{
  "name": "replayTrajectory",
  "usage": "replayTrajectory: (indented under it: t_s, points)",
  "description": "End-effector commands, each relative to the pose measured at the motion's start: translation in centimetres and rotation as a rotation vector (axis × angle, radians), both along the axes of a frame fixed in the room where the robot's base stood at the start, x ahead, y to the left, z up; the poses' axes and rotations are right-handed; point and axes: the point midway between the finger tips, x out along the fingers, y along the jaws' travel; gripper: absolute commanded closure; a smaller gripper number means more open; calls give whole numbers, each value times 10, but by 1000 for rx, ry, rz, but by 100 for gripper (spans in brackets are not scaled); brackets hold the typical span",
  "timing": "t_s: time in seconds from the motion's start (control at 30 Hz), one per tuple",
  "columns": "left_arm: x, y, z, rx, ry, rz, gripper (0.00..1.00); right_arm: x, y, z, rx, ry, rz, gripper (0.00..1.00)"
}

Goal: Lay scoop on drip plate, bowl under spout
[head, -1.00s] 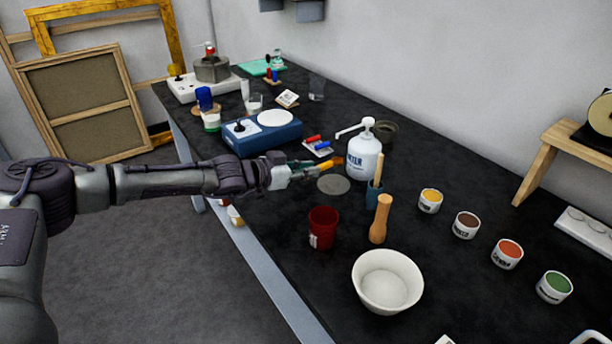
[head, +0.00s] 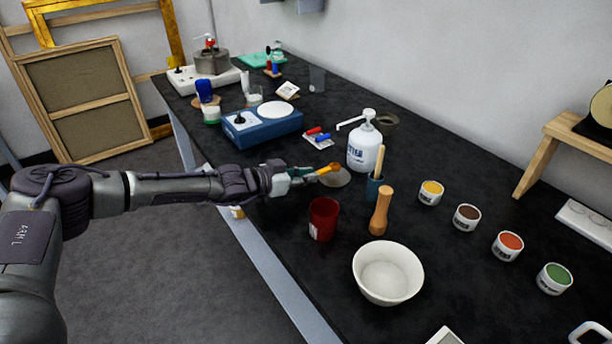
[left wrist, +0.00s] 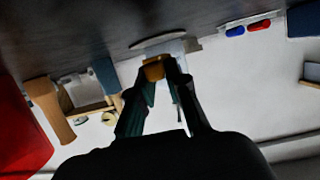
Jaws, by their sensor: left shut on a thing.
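My left gripper (head: 308,173) is shut on the orange-yellow scoop (head: 330,168), which sticks out past the fingertips just over the grey round drip plate (head: 338,179). Whether the scoop touches the plate I cannot tell. In the left wrist view the scoop (left wrist: 154,69) is between the fingertips, with the plate (left wrist: 160,40) close beyond. The white pump bottle (head: 363,151) stands behind the plate; its spout (head: 351,124) points left. The white bowl (head: 387,272) stands upright and looks empty at the table's front, apart from the gripper. My right gripper is not in view.
A red cup (head: 323,219), a wooden pestle-like piece (head: 380,212) and a blue holder with a stick (head: 374,190) stand between plate and bowl. Several paint pots, including a yellow one (head: 431,193), line the right. A blue box (head: 262,130) is farther back.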

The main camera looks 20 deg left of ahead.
Motion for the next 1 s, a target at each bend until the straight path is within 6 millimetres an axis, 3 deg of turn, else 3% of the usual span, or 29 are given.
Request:
replayTrajectory:
  t_s: [0.2, 0.23, 0.4, 0.67, 0.87, 1.0]
  points:
    - [-1, 0, -8, 2, 6, 0, 100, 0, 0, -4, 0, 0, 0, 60]
    - [-1, 0, -9, 3, 7, 0, 83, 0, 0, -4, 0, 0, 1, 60]
    - [-2, 0, -11, 3, 11, -1, 59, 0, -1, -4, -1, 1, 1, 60]
    - [-3, -1, -12, 3, 15, -1, 59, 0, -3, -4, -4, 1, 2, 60]
    - [-4, 0, 7, 4, 15, -2, 59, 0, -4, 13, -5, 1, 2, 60]
    - [-27, 21, 12, 2, 10, 2, 59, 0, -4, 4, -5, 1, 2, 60]
